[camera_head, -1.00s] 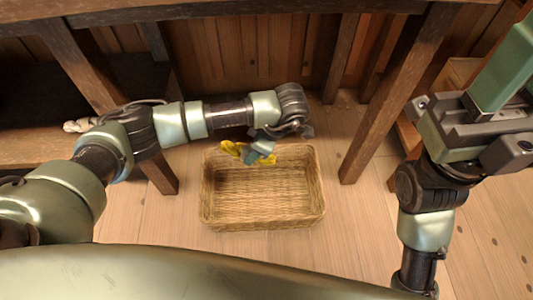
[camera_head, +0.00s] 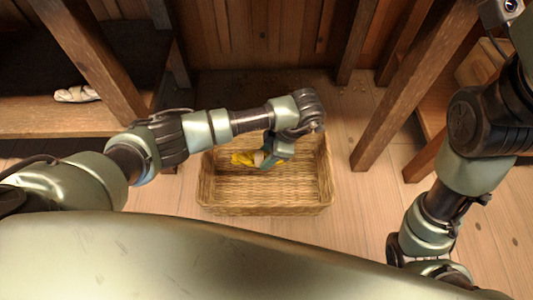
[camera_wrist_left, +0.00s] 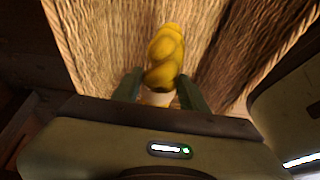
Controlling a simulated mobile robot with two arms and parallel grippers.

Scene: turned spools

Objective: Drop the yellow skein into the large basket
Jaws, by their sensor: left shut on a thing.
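The yellow skein (camera_head: 244,159) is a twisted yellow bundle with a pale band at its near end. My left gripper (camera_head: 264,158) is shut on it and holds it over the large basket (camera_head: 265,209). The basket is a rectangular woven straw one on the floor. In the left wrist view the skein (camera_wrist_left: 165,55) sticks out between the two fingers of my left gripper (camera_wrist_left: 158,92), with the woven basket (camera_wrist_left: 110,40) beyond it. How far the skein is above the basket's bottom is hard to tell. My right gripper is not in view; only part of my right arm shows.
A dark wooden leg (camera_head: 400,95) stands right of the basket, and a wooden shelf (camera_head: 60,121) at the left holds a pale twisted skein (camera_head: 77,94). A plank wall is behind. Bare floor (camera_head: 345,205) lies around the basket.

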